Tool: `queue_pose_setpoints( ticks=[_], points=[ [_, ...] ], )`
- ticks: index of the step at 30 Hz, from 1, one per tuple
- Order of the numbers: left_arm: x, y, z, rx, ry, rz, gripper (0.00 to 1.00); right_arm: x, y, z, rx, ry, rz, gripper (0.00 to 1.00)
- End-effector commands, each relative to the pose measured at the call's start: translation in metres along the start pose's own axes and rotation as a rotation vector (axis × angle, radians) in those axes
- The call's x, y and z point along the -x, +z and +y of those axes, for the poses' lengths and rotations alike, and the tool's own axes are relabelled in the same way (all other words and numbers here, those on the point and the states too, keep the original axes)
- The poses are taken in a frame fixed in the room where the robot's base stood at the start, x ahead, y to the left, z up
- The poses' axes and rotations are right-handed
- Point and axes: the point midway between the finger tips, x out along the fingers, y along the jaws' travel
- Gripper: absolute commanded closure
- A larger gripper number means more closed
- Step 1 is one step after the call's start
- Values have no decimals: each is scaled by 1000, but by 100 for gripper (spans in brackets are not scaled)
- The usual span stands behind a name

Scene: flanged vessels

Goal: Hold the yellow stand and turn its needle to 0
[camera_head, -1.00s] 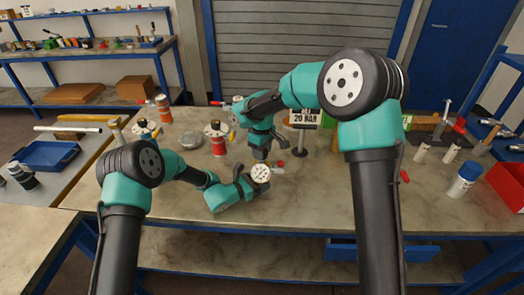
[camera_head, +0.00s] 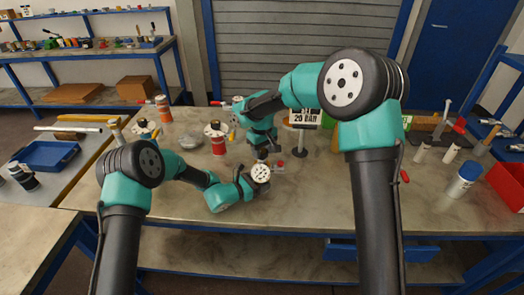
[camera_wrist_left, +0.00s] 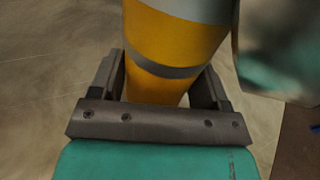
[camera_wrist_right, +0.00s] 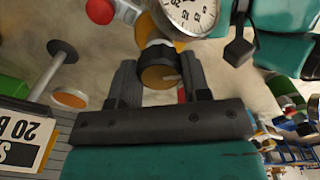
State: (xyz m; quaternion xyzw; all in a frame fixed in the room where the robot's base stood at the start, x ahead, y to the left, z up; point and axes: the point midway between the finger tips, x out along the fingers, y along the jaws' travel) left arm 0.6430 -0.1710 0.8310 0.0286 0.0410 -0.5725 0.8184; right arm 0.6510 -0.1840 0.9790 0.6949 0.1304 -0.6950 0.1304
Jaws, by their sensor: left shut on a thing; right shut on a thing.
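The yellow stand (camera_wrist_left: 165,40) fills the middle of the left wrist view, with grey bands around it. My left gripper (camera_wrist_left: 165,78) is shut on its yellow body. In the head view the stand's white round dial (camera_head: 261,173) shows beside my left gripper (camera_head: 248,182). My right gripper (camera_head: 263,152) is just above the dial.
A small red-topped part (camera_head: 280,164) lies just right of the dial. A "20 BAR" sign (camera_head: 305,118) stands behind it. The bench front (camera_head: 300,205) is clear.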

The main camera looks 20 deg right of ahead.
Motion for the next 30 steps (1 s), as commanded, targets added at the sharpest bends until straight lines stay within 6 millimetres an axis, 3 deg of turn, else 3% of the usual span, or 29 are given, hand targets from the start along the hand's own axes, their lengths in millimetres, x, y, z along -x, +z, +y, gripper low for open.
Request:
queue_pose_setpoints(
  ticks=[8, 19, 23, 30],
  points=[
    [0, 0, 0, 0, 0, 0, 49, 0, 0, 0, 1, 0, 0, 32],
    [0, 0, 0, 0, 0, 0, 49, 4, 0, 0, 1, 0, 1, 31],
    [0, 0, 0, 0, 0, 0, 49, 17, 0, 0, 0, 0, 3, 31],
    [0, 0, 0, 0, 0, 0, 49, 58, -1, 0, 0, 1, 5, 31]
  ],
)
